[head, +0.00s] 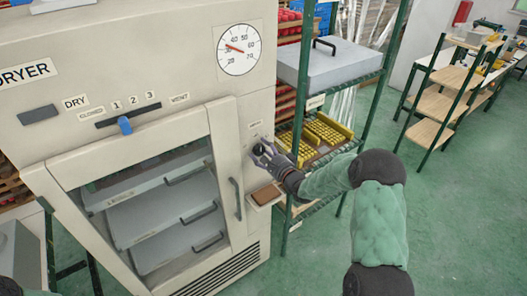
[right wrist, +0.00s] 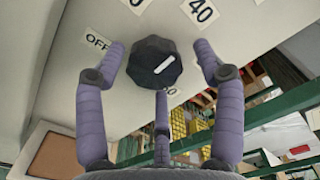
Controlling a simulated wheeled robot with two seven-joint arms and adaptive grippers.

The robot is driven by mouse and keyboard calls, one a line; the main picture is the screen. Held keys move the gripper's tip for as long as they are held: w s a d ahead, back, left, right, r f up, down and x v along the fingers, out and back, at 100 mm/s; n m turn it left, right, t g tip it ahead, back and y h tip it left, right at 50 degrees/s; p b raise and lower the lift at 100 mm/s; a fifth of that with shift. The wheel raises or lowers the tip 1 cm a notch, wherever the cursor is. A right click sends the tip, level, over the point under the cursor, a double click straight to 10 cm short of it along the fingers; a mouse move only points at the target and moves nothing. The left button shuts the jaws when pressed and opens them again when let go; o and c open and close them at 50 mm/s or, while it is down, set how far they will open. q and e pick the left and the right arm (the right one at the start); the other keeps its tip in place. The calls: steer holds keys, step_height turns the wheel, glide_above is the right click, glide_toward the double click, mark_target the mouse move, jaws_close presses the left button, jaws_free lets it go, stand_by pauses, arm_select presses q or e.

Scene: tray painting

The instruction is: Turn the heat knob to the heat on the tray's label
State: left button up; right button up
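The heat knob (right wrist: 150,62) is a dark faceted knob with a white pointer mark on the dryer's front, seen in the right wrist view. The mark lies to the right of its centre, slanting up to the right. An OFF label (right wrist: 97,42) is at its left and a 40 label (right wrist: 201,11) at its upper right; other labels are partly cut off or hidden. My right gripper (right wrist: 160,60) is open, its fingers spread around the knob with gaps at both sides. In the head view it (head: 261,150) is at the dryer's right edge.
The dryer (head: 120,65) has a round thermometer (head: 239,49), a blue vent slider (head: 125,125) and a glass door with a handle (head: 236,198); grey trays (head: 165,217) show inside. A green rack (head: 385,75) stands close right. No tray label is readable. Green floor lies open farther right.

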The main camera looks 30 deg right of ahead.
steer(key=s+d, duration=0.1)
steer(key=s, duration=1)
steer(key=shift+s, duration=0.4)
steer(key=s+a+f+n+g+y+b, duration=0.1)
steer(key=a+f+n+g, duration=0.3)
steer(key=a+f, duration=0.6)
steer(key=s+a+f+n+g+b, duration=0.1)
steer(key=s+a+f+n+g, duration=0.25)
steer(key=f, duration=0.95)
steer(key=s+a+f+n+g+y, duration=0.1)
steer(key=s+a+f+n+g, duration=0.4)
steer(key=s+a+f, duration=0.2)
steer(key=s+a+f+n+g, duration=0.5)
steer(key=s+a+f, duration=0.2)
steer(key=s+a, duration=0.3)
steer(key=shift+s+y+b, duration=0.4)
steer(key=shift+s+b, duration=0.05)
steer(key=shift+s, duration=0.3)
